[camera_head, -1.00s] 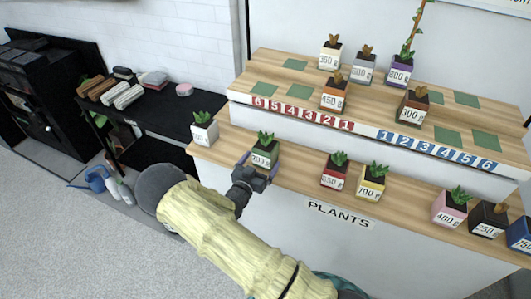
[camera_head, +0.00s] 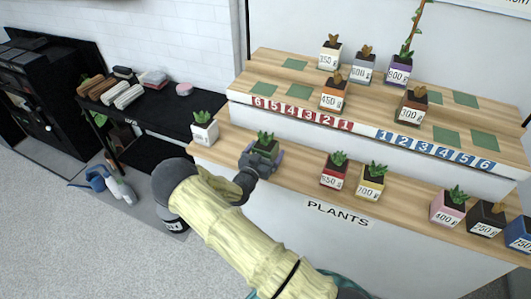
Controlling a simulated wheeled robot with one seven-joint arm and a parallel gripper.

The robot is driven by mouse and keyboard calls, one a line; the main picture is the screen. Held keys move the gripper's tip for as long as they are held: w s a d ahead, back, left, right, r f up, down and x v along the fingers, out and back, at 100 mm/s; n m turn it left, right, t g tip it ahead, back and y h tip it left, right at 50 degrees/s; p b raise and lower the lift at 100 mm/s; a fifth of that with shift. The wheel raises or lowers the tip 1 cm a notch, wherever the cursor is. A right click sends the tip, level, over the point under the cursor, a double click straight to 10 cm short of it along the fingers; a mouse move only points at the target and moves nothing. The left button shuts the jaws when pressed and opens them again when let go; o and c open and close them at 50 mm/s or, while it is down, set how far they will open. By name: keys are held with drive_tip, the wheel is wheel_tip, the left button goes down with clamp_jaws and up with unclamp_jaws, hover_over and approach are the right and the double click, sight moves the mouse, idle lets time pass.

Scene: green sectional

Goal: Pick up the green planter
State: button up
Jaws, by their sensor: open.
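The green planter (camera_head: 266,145) stands upright on the lower wooden shelf, with a small green succulent in it. My gripper (camera_head: 264,160) is open at the planter, with its fingers around the planter's sides. The gripper body hides most of the planter's front and its label. I cannot tell whether the fingers touch the planter.
A white planter (camera_head: 204,130) stands to the left on the same shelf (camera_head: 300,170). A red planter (camera_head: 334,172) and a yellow planter (camera_head: 371,184) stand to the right. The upper shelf (camera_head: 290,88) with more planters rises behind. Bare shelf lies on both sides of the green planter.

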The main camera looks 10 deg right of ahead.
idle(0.3)
drive_tip(key=c, duration=1.2)
wheel_tip(320, 180, up, 10)
drive_tip(key=shift+s+d, duration=0.1)
